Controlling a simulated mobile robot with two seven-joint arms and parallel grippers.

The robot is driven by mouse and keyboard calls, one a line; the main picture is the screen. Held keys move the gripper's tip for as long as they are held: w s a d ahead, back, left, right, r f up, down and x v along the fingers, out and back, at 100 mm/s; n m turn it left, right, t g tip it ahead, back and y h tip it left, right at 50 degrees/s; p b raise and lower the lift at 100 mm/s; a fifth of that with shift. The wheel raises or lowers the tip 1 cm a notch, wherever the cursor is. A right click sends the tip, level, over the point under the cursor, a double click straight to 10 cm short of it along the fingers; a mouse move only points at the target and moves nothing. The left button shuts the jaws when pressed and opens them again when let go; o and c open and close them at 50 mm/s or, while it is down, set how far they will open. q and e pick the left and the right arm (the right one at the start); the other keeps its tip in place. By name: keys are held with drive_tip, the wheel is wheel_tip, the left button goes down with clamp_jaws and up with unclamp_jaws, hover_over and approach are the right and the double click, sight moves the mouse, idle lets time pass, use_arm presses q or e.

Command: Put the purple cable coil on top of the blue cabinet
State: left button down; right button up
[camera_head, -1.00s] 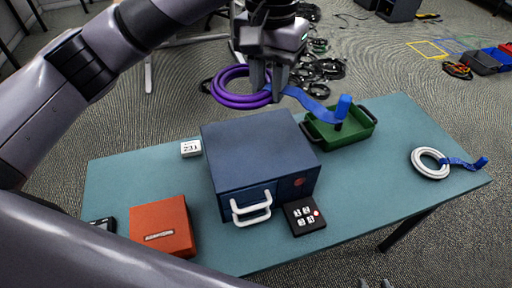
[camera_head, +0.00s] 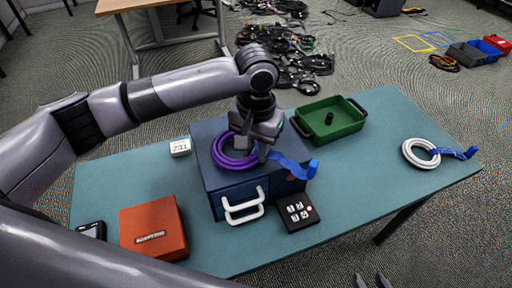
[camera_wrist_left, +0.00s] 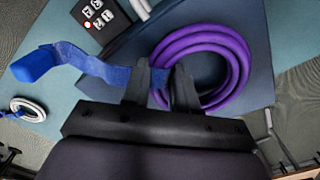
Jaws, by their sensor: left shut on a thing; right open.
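The purple cable coil (camera_head: 234,160) is over the top of the blue cabinet (camera_head: 205,137), near its front left part. I cannot tell whether it touches the top. My left gripper (camera_head: 262,150) is shut on the coil at its right side, where a blue strap (camera_head: 293,166) hangs out to the right. In the left wrist view the coil (camera_wrist_left: 243,62) is to the right of the fingers (camera_wrist_left: 158,85), and the strap (camera_wrist_left: 95,67) runs to the left. My right gripper (camera_head: 370,281) is open and empty at the bottom edge, in front of the table.
A green tray (camera_head: 355,127) holding a small black item stands behind the cabinet's right side. A keypad box (camera_head: 298,212) and white drawer handles (camera_head: 243,207) are at the cabinet's front. An orange box (camera_head: 152,229) lies left, a white coil (camera_head: 421,153) right. The table's right half is mostly clear.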

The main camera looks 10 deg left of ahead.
use_arm(q)
drive_tip(key=shift+f, duration=0.15)
drive_tip(key=c, duration=0.9)
unclamp_jaws()
drive_tip(key=shift+f, duration=0.1)
wheel_tip(320, 180, up, 12)
drive_tip(key=shift+r, duration=0.15)
drive_tip(key=shift+s, duration=0.1)
